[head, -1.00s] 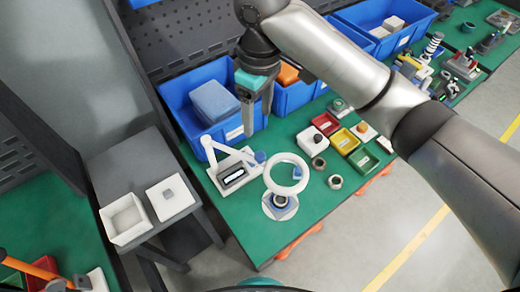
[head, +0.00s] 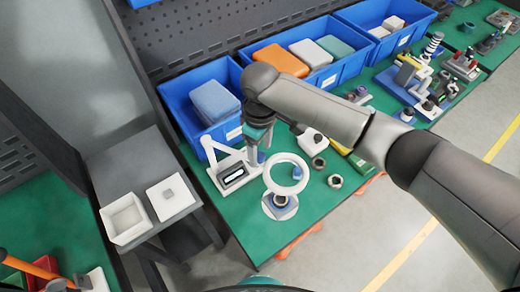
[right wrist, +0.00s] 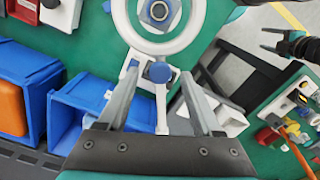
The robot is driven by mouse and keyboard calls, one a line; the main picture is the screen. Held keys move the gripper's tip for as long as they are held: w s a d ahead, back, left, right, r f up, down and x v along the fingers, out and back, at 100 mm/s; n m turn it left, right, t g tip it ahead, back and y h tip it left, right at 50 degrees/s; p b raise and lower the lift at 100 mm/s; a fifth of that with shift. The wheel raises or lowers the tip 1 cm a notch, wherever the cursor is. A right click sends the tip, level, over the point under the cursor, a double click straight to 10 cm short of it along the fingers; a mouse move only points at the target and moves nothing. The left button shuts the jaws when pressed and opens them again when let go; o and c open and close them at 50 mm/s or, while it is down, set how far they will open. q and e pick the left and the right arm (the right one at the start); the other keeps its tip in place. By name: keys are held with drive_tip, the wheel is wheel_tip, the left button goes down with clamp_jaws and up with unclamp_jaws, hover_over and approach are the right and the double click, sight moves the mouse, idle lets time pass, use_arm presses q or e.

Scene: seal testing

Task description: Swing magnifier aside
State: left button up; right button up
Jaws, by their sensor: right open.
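The magnifier's white ring (head: 286,174) stands over a small round part on a white-and-blue fixture (head: 280,205). In the right wrist view the ring (right wrist: 196,22) is at the top, and its white arm with a blue knob (right wrist: 160,72) runs down between my fingers. The magnifier arm (head: 225,146) also shows in the head view. My right gripper (head: 260,148) is open, its fingers pointing down on either side of the magnifier arm near the knob; contact cannot be told. My left gripper (right wrist: 270,40) shows at the far right of the wrist view, its two dark fingers apart.
Blue bins (head: 190,118) stand along the back of the green bench (head: 240,225). A white-based holder with a dark slot (head: 232,178) sits close left of the gripper. Metal rings (head: 335,181) lie to the right. A grey side table (head: 150,150) with white trays stands left.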

drive_tip(key=shift+f, duration=0.55)
clamp_jaws()
idle(1.1)
